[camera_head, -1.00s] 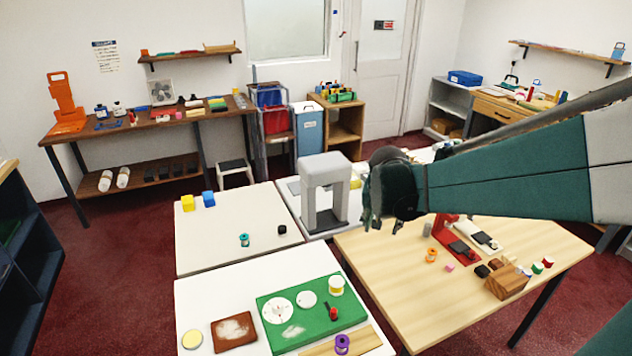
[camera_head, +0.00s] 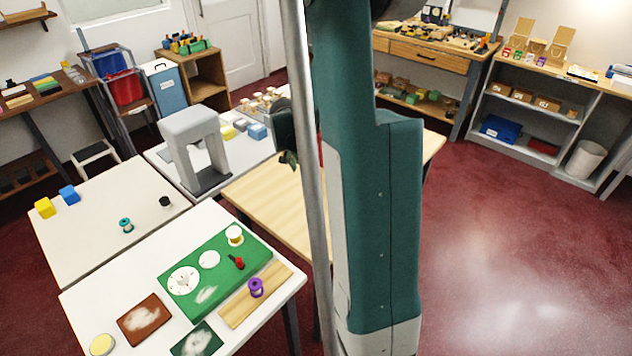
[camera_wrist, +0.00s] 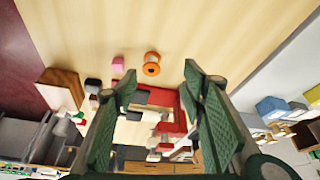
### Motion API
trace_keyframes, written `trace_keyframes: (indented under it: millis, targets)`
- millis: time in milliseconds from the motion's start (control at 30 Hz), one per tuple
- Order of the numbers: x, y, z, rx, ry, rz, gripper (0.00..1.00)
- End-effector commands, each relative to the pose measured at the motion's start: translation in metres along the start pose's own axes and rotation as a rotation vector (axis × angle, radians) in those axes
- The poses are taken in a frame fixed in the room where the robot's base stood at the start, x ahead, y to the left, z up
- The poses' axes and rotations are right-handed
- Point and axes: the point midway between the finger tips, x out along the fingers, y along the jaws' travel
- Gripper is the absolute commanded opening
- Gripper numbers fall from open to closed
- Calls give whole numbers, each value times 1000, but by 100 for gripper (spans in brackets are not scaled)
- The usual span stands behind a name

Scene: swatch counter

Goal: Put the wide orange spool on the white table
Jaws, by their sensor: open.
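In the wrist view the orange spool (camera_wrist: 152,64) stands on the pale wood table (camera_wrist: 215,30), just beyond the fingertips and roughly between them. My gripper (camera_wrist: 158,80) is open with nothing between its fingers. In the head view my arm hides the spool and most of my gripper. White tabletops show at the left of the head view: one at the front (camera_head: 100,300) and one behind it (camera_head: 90,235). I cannot tell which one the task means.
A pink block (camera_wrist: 117,64) is left of the spool. A red device (camera_wrist: 180,120) and a wooden block (camera_wrist: 60,90) are nearby. The front white table holds a green board (camera_head: 212,265) and a purple spool (camera_head: 256,287). A grey arch (camera_head: 195,125) stands behind.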

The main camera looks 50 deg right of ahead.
Motion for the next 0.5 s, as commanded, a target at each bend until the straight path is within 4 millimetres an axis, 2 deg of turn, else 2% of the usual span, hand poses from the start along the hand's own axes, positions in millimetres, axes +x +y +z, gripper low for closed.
trace_keyframes:
  millis: [33, 200, 500]
  targets:
    - [11, 3, -6, 18, 0, 10, 41]
    - [34, 13, -15, 64, -2, 34, 41]
    - [42, 16, -18, 82, -2, 42, 41]
